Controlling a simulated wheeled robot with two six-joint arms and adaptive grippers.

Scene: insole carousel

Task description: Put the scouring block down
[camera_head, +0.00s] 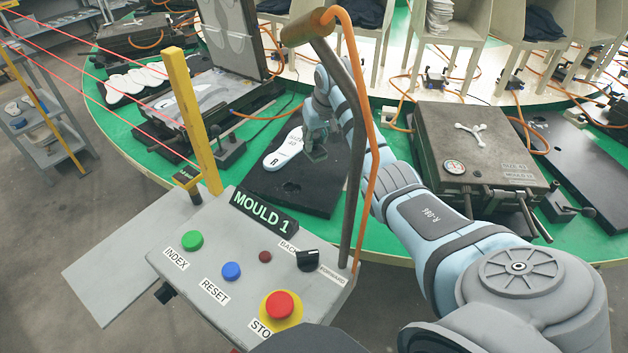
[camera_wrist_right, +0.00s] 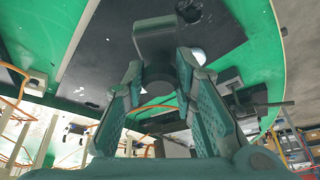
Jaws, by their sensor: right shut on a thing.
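My right gripper (camera_head: 318,133) is over a dark plate on the green carousel, just right of a white insole marked R (camera_head: 282,152). In the wrist view the right gripper's fingers (camera_wrist_right: 157,78) are closed on a dark grey piece, which I take for the scouring block (camera_wrist_right: 168,40). In the head view the block (camera_head: 315,153) is small and dark at the fingertips. I cannot tell whether it touches the plate. My left gripper is not in view.
The dark plate (camera_head: 318,192) has bare room around the insole. A control panel (camera_head: 235,262) with a bent post (camera_head: 352,150) and orange hose stands in front. A closed mould case (camera_head: 478,150) is to the right, an open mould (camera_head: 185,100) to the left.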

